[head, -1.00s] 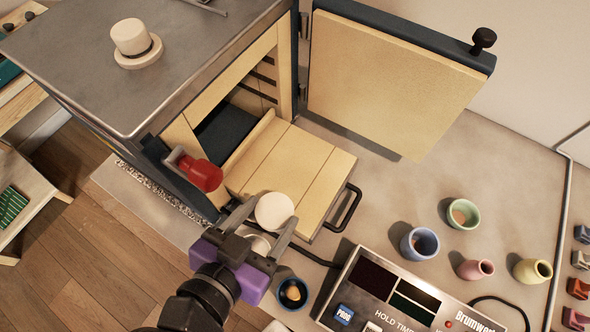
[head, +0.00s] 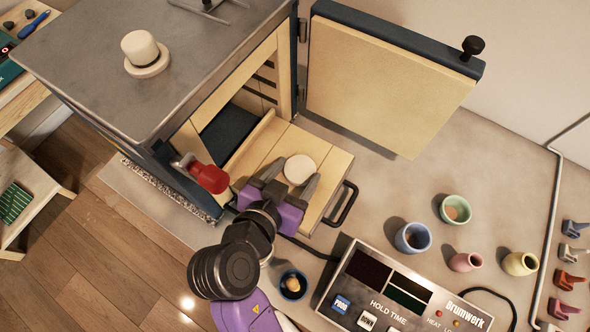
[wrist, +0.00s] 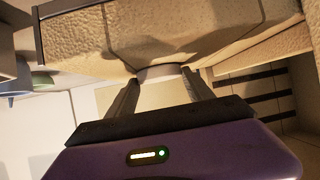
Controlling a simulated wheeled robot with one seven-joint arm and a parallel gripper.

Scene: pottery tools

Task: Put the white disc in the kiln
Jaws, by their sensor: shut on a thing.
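The white disc (head: 300,169) is between the fingertips of my gripper (head: 295,175), which is shut on it. It is over the cream brick ledge in front of the kiln (head: 95,65), outside the chamber; whether it touches the ledge cannot be told. In the wrist view the disc (wrist: 160,73) shows as a pale edge at the fingertips (wrist: 161,77). The kiln's chamber opening (head: 228,127) is to the left of and beyond the disc, with a dark floor. The kiln door (head: 385,85) stands wide open to the right.
The brick ledge (head: 265,145) has a black handle (head: 343,204) on its right. A red knob (head: 209,178) juts out left of my gripper. A control box (head: 395,297), a dark blue cup (head: 293,285) and several small coloured pots stand on the bench at the right and front.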

